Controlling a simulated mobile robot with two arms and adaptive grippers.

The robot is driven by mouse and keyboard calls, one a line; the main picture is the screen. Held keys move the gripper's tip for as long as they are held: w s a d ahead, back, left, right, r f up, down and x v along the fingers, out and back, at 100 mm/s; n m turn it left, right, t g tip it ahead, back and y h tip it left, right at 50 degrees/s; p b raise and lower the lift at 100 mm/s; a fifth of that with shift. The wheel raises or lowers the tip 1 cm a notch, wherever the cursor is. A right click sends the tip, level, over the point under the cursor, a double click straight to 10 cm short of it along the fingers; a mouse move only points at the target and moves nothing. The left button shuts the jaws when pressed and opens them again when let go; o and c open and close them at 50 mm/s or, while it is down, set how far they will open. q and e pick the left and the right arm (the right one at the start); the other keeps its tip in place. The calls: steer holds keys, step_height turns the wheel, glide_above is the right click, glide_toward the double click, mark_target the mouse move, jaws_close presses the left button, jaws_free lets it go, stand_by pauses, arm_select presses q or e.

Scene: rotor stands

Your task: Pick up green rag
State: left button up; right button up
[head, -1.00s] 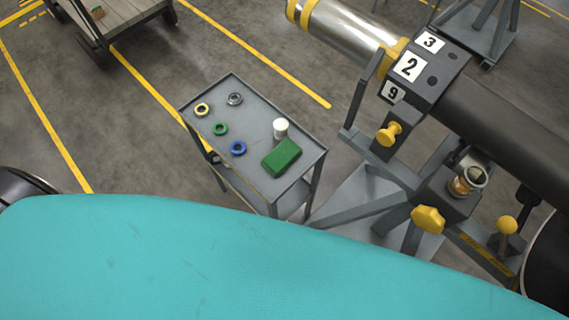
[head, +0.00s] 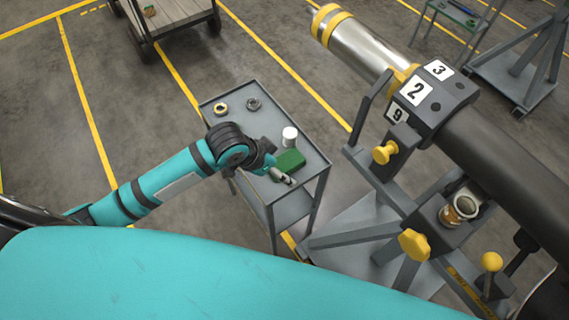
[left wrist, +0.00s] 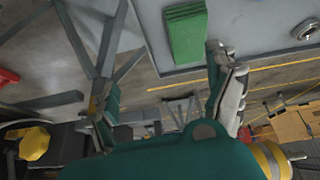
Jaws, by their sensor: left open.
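The green rag (head: 291,159) lies folded as a block on the top of the grey cart (head: 313,168). In the left wrist view the rag (left wrist: 187,36) shows at the top, beyond the gripper and between the lines of its two fingers. My left gripper (head: 284,179) is at the near edge of the rag in the head view. Its fingers (left wrist: 163,76) are spread wide with nothing between them. I cannot tell whether a finger touches the rag. My right gripper is not in view.
A white cylinder (head: 290,136) stands just behind the rag. A yellow ring (head: 221,108) and a grey ring (head: 254,104) lie at the cart's far end. The rotor stand (head: 385,215) rises close on the right. A wooden trolley (head: 172,22) is at the back.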

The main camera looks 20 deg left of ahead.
arm_select(q)
steer(key=w+a+r+g, duration=0.1)
steer(key=w+a+r, duration=0.1)
steer(key=a+r, duration=0.3)
steer(key=p, duration=0.1)
glide_above(281, 164)
steer(key=s+a, duration=0.1)
steer(key=shift+m+y, duration=0.4)
steer(key=f, duration=1.1)
steer(key=shift+s, duration=0.2)
steer(key=p+x, duration=0.1)
steer(key=x, duration=0.3)
steer(key=shift+s+a, duration=0.1)
steer(key=shift+f, duration=0.6)
steer(key=c, duration=1.3)
